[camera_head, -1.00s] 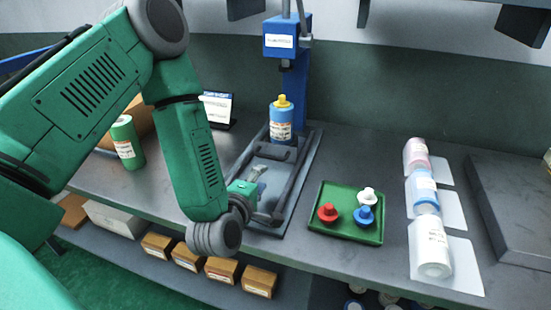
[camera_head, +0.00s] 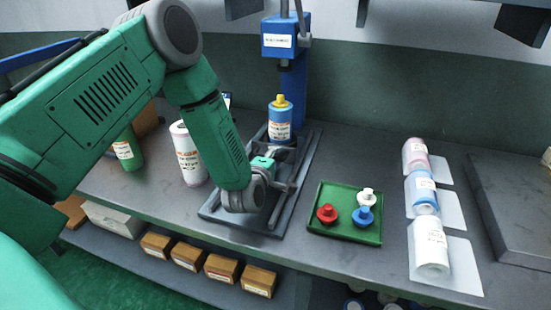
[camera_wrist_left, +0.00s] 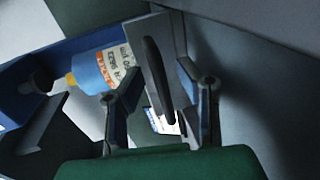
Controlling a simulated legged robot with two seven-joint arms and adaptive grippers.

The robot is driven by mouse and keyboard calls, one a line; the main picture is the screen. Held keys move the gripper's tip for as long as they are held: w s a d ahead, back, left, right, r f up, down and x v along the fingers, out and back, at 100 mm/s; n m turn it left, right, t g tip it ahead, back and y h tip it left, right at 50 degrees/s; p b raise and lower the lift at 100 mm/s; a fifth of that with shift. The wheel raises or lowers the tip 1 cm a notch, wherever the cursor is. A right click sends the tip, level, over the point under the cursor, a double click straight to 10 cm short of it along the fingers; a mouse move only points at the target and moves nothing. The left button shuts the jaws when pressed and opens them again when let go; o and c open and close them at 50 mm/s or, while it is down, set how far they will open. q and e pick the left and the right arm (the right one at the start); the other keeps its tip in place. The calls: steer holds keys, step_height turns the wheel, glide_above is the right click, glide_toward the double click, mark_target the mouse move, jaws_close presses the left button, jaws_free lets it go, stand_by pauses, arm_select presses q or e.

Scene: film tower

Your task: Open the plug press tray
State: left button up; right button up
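The plug press (camera_head: 292,95) stands at the back of the bench with a blue column. A blue bottle with a yellow cap (camera_head: 280,122) stands upright at the front of its column, on the press tray, which my left arm largely covers. My left gripper (camera_wrist_left: 165,95) is open, with its two fingers on either side of the dark tray handle (camera_wrist_left: 157,78). I cannot tell whether they touch it. In the head view the gripper hides the handle. The blue bottle also shows sideways in the wrist view (camera_wrist_left: 107,70). My right gripper is not in view.
A green tray (camera_head: 345,235) with red, blue and white plugs sits right of the press base (camera_head: 245,226). Bottles lie on white holders (camera_head: 428,243) further right. A white bottle (camera_head: 188,155) and a green bottle (camera_head: 128,152) stand left. Boxes fill the shelf below.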

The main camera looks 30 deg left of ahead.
arm_select(q)
steer(key=shift+a+f, duration=0.1)
steer(key=shift+a, duration=0.25)
steer(key=shift+a+f, duration=0.1)
steer(key=shift+a, duration=0.2)
steer(key=c, duration=0.7)
steer(key=shift+s+a+f, duration=0.1)
steer(key=shift+a, duration=0.1)
jaws_close()
steer(key=shift+d, duration=0.2)
steer(key=o, duration=0.5)
jaws_free()
steer(key=shift+d, duration=0.2)
steer(key=shift+o, duration=1)
steer(key=shift+d+r, duration=0.2)
steer(key=shift+d, duration=0.1)
steer(key=shift+s+a, duration=0.15)
steer(key=v, duration=0.4)
steer(key=shift+s+a+f, duration=0.1)
steer(key=shift+a, duration=0.05)
steer(key=v, duration=0.3)
steer(key=d+v, duration=0.1)
steer(key=v, duration=0.3)
steer(key=shift+d, duration=0.1)
steer(key=shift+s+r, duration=0.15)
steer(key=shift+r, duration=0.05)
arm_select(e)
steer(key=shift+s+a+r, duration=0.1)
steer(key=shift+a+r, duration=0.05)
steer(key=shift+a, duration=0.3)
